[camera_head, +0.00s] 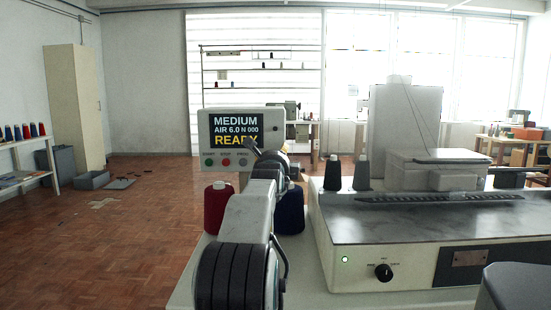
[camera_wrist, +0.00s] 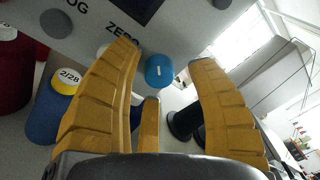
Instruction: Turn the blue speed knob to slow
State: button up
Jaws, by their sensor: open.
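The blue speed knob (camera_wrist: 158,71) shows in the wrist view as a short blue cylinder with a white line on its face. It sits on the grey control panel (camera_wrist: 92,28) near printed letters "ZERO". My gripper (camera_wrist: 166,53) is open, with its yellow fingers spread to the left and right of the knob, and the knob shows in the gap between them. I cannot tell whether a finger touches it. In the head view the panel's screen (camera_head: 236,131) reads "MEDIUM", "AIR 6.0 N 000" and "READY". My arm hides the knob there.
A red thread cone (camera_head: 218,207) and a dark blue cone (camera_head: 291,210) stand either side of my arm. The machine (camera_head: 440,230) fills the right, with a black knob (camera_head: 383,272) on its front.

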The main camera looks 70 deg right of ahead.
jog(key=shift+c, duration=0.4)
jog(key=shift+a, duration=0.1)
grip_shut()
jog(key=shift+n+b, duration=0.65)
jog(key=shift+n, duration=3.05)
jog(key=shift+t+h, duration=0.3)
jog(key=shift+o, duration=0.4)
grip_release()
jog(key=shift+w, duration=0.1)
